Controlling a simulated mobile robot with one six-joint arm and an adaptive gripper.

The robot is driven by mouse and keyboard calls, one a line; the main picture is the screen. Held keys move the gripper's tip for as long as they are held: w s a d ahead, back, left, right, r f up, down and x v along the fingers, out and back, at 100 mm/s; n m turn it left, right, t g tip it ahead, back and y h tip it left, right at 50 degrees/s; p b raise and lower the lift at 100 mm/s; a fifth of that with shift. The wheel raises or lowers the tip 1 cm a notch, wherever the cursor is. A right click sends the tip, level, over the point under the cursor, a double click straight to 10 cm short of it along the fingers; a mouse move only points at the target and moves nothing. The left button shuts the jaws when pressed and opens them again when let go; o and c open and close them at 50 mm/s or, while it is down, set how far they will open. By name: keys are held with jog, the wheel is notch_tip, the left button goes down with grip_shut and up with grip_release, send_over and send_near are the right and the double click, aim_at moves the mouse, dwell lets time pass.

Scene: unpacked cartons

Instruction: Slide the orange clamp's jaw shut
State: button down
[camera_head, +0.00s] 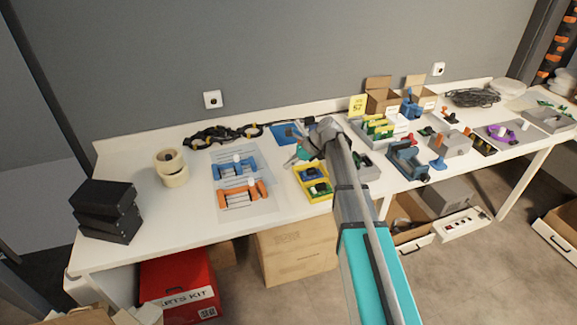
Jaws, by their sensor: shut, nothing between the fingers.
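The orange clamp (232,196) lies on a pale sheet on the white bench, left of the middle. It has orange blocks at its left and right ends with bars between them, and a small white piece stands up near its right part. The exact gap of its jaw is too small to tell. A similar blue clamp (234,168) lies just behind it. My gripper (296,160) is right of and behind the orange clamp, apart from it, and its fingers are shut and empty. My arm comes up from the lower right and hides part of the bench.
A yellow bin (303,183) stands right of the clamp. Tape rolls (172,167) and black boxes (106,210) stand to the left. Coiled cables (222,133) lie behind. A blue vise (408,161) and several cartons are to the right. The bench in front of the clamp is clear.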

aim_at(254, 183)
jog(key=b+x, duration=0.6)
jog(key=x, duration=0.3)
jog(key=shift+a+r, duration=0.2)
jog(key=shift+a, duration=1.6)
